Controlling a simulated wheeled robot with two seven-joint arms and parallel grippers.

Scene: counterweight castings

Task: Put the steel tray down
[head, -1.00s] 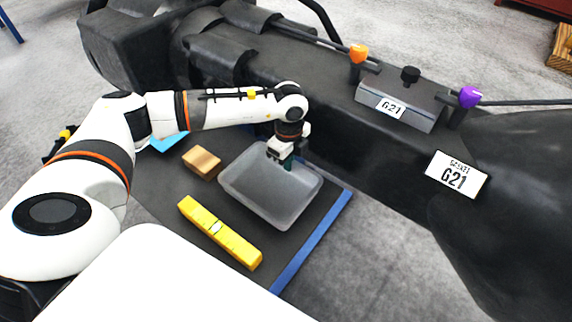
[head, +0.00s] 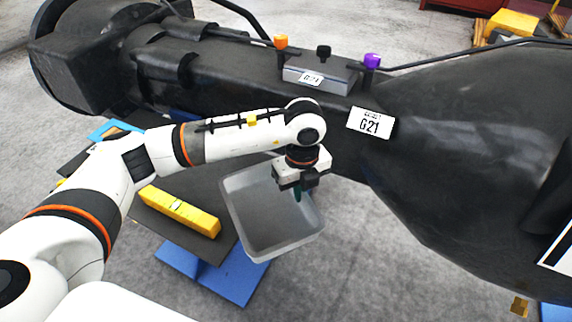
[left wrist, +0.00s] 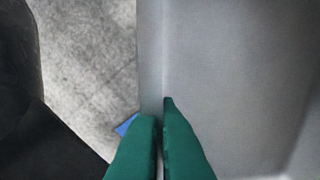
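The steel tray (head: 262,215) is a grey, open, empty rectangular tray, roughly level, at the right end of the dark-topped bench (head: 214,192). Much of it reaches past the bench's right edge, over the floor. My left gripper (head: 298,194) is at the tray's far right wall. In the left wrist view, the green fingers (left wrist: 160,120) are closed on the wall of the tray (left wrist: 240,80), one finger on each side. Whether the tray touches the bench cannot be told. My right gripper is not in view.
A light blue item (head: 101,131) is at the far left, partly behind my arm. Grey floor (head: 370,265) is open at right.

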